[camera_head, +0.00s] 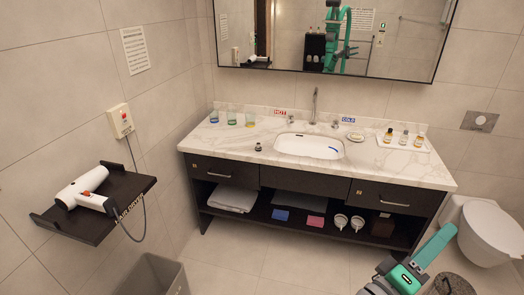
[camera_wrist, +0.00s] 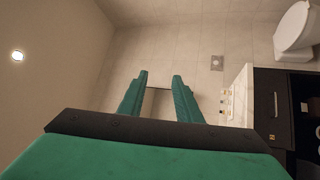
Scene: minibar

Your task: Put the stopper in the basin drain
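The white oval basin (camera_head: 300,150) is set in the marble counter (camera_head: 215,142), under a tall faucet (camera_head: 314,105). A small dark and metallic piece (camera_head: 258,147), which looks like the stopper, stands on the counter just left of the basin. The drain opening is too small to make out. A small blue item (camera_head: 333,149) lies inside the basin at its right. My green gripper (camera_head: 440,238) is at the lower right, in front of the counter and far from the stopper. In the wrist view my gripper (camera_wrist: 160,76) has its fingers apart with nothing between them.
Several coloured glasses (camera_head: 231,118) stand at the counter's back left. A soap dish (camera_head: 355,136) and a tray of bottles (camera_head: 390,144) are at the right. A hair dryer (camera_head: 82,188) rests on a wall shelf. A toilet (camera_head: 490,230) stands right. The counter's front left is clear.

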